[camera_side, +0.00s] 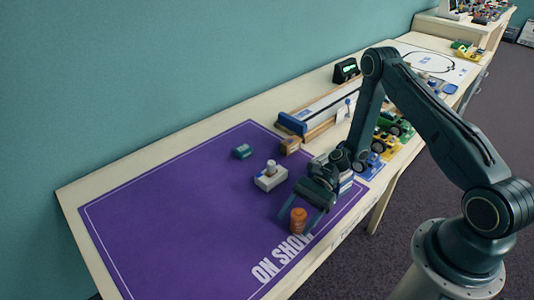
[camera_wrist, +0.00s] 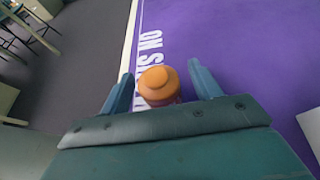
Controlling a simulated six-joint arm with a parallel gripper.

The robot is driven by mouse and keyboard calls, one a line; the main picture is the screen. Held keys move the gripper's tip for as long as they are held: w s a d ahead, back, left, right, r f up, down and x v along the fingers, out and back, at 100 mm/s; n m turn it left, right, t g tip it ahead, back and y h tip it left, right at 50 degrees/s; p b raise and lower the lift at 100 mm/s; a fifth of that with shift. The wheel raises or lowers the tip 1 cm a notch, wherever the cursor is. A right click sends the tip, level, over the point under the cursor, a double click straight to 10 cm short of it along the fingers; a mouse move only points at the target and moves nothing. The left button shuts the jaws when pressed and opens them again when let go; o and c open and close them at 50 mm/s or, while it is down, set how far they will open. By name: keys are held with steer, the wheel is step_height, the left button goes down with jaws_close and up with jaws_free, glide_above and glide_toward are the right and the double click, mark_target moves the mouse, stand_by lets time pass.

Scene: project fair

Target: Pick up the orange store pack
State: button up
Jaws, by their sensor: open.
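The orange store pack (camera_side: 298,220) is a small upright cylinder with a narrower cap. It stands on the purple mat (camera_side: 170,220) near the "ON SHOW" lettering. My gripper (camera_side: 301,215) is low over the mat with its fingers spread on either side of the pack. In the wrist view the pack (camera_wrist: 158,86) sits between the two open fingertips of my gripper (camera_wrist: 160,82), with a gap visible at each side. The pack's lower part is partly hidden by the gripper body in that view.
On the mat are a white block with a knob (camera_side: 271,178), a teal piece (camera_side: 242,151) and a brown piece (camera_side: 290,145). A long blue-ended track (camera_side: 318,112) lies behind. The mat's left part is clear. The table's front edge is close to my gripper.

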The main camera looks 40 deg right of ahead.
mark_target(295, 217)
steer(key=shift+a+f, duration=0.25)
steer(key=shift+a, duration=0.35)
steer(key=c, duration=1.1)
steer(key=shift+r, duration=0.15)
step_height(295, 217, up, 20)
stand_by(0.4)
stand_by(0.5)
